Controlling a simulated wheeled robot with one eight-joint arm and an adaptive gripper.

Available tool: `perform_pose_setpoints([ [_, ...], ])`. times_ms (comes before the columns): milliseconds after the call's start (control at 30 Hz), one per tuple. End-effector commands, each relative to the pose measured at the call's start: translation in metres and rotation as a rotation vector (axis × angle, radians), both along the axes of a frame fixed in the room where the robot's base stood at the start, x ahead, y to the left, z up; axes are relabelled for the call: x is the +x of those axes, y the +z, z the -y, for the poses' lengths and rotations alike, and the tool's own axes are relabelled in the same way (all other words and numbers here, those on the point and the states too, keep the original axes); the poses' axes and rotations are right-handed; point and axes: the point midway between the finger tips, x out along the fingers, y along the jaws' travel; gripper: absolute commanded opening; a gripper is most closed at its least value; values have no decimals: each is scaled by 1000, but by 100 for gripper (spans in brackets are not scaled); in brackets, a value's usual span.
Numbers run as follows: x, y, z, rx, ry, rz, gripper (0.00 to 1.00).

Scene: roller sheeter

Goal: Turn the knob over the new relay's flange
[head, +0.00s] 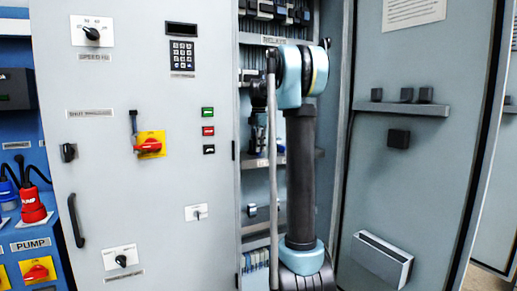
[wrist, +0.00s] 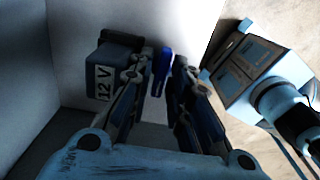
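In the wrist view, my gripper (wrist: 163,72) has its two fingers apart, with a gap between them. A small upright blue piece (wrist: 162,66), which looks like the knob, shows between the fingertips; I cannot tell whether either finger touches it. A dark box-shaped relay (wrist: 112,68) with a "12 V" label is just left of the left finger. Its flange cannot be made out. In the head view, my arm covers much of the open relay bay (head: 262,40), and my fingertips and the knob cannot be made out there.
A boxy device (wrist: 262,68) stands right of my gripper in the wrist view. In the head view, the cabinet's front panel (head: 120,200) is left of the bay, and an open door (head: 420,180) with a small shelf (head: 400,108) is on the right.

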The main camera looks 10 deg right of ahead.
Motion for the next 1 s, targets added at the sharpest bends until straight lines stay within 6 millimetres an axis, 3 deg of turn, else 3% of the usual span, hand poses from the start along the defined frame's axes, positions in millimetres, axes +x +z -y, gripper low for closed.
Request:
perform_pose_setpoints([
  [233,0,-1,0,0,0,0,18],
  [267,0,-1,0,0,0,0,16],
  [333,0,-1,0,0,0,0,0],
  [767,1,0,0,1,-34,3,0],
  [1000,2,0,-1,1,-167,4,0],
])
